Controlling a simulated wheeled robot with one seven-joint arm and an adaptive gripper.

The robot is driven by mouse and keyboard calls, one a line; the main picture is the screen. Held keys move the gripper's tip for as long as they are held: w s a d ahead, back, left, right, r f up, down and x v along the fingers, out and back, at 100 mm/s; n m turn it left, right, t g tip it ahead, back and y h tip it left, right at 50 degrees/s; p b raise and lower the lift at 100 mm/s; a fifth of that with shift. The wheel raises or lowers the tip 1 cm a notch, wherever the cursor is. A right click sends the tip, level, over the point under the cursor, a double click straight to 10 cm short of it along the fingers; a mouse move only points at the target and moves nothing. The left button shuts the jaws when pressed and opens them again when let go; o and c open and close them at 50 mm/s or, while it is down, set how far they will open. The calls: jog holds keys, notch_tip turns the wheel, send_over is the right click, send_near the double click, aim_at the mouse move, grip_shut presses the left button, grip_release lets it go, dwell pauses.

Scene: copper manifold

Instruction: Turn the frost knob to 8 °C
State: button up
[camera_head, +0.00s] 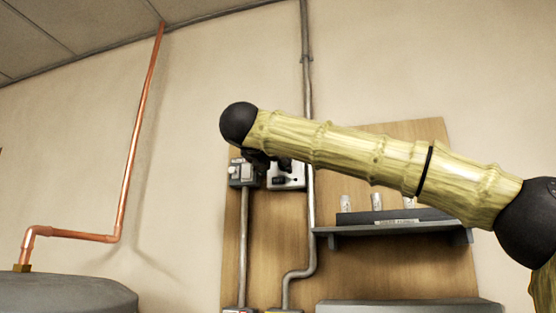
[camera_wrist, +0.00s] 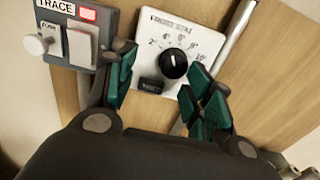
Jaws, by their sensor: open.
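The frost knob (camera_wrist: 174,65) is a round black dial with a white mark, on a white plate (camera_wrist: 150,28) numbered from 2 to 10. The mark points roughly upward, near the middle numbers; the exact reading is too small to tell. My gripper (camera_wrist: 158,80) is open, with one green-padded finger to the left of the knob and the other to its lower right. The fingers appear apart from the knob. In the head view the plate (camera_head: 288,180) shows under my arm, which hides most of the gripper and the knob.
A grey TRACE switch box (camera_wrist: 83,40) with a white push knob (camera_wrist: 38,44) sits close left of the plate. A metal conduit (camera_head: 308,215) runs down the wooden board (camera_head: 370,270) on the right. A grey shelf (camera_head: 390,230) with small jars stands farther right.

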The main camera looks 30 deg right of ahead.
jog(key=shift+w+d+r+p, duration=0.15)
jog(key=shift+d+p, duration=0.05)
jog(key=shift+d, duration=0.35)
jog(key=shift+w+d+r+p, duration=0.1)
jog(key=shift+w+d+p, duration=0.05)
jog(key=shift+d, duration=0.4)
jog(key=shift+s+d+r, duration=0.1)
jog(key=shift+s+d, duration=0.05)
jog(key=shift+s, duration=0.25)
jog(key=shift+c, duration=1.2)
jog(key=shift+s, duration=0.1)
jog(key=c, duration=0.4)
jog(key=shift+a, duration=0.2)
jog(key=c, duration=0.4)
jog(key=shift+d, duration=0.1)
